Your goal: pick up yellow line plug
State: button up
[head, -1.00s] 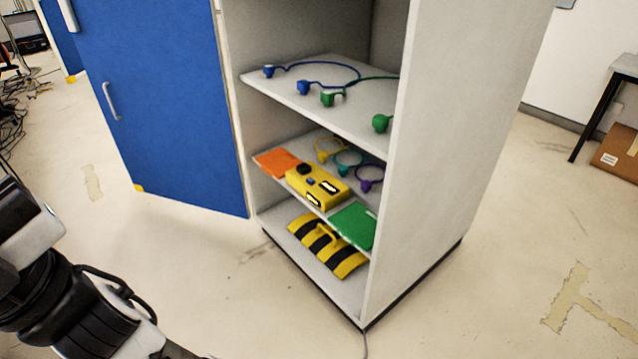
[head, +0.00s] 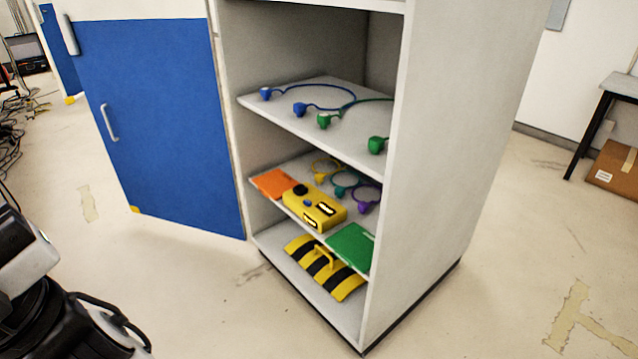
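A thin yellow cord with a small plug (head: 321,177) lies on the middle shelf (head: 296,164) of the open cabinet, behind a yellow box. A teal cord (head: 346,184) and a purple cord (head: 366,200) lie to its right on the same shelf. Part of my arm shows at the lower left, outside the cabinet and well apart from the shelf. My gripper's fingers are not in view.
A yellow box (head: 313,212), an orange item (head: 272,183) and a green item (head: 352,246) lie along the shelf front. Blue (head: 326,108) and green (head: 377,145) plugs with cords lie on the shelf above. The blue door (head: 160,120) stands open at left. Floor in front is clear.

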aim_at(319, 178)
jog(key=j+z, duration=0.1)
jog(key=z, duration=0.7)
jog(key=j+z, duration=0.85)
jog(key=k+j+z, duration=0.1)
jog(key=j, duration=0.2)
jog(key=k+j+z, duration=0.15)
jog(key=j, duration=0.2)
jog(key=k+j+z, duration=0.1)
jog(key=j, duration=0.2)
jog(key=k+j, duration=0.1)
jog(key=j, duration=0.75)
jog(key=k+j, duration=0.15)
jog(key=j, duration=0.3)
jog(key=i+j, duration=0.15)
jog(key=j, duration=0.25)
jog(key=i+j, duration=0.1)
jog(key=j, duration=0.3)
jog(key=i+j, duration=0.15)
jog(key=j, duration=0.25)
jog(key=i+j, duration=0.1)
jog(key=j, duration=0.25)
jog(key=i+j, duration=0.15)
jog(key=j, duration=0.25)
jog(key=i+j, duration=0.15)
jog(key=j, duration=0.25)
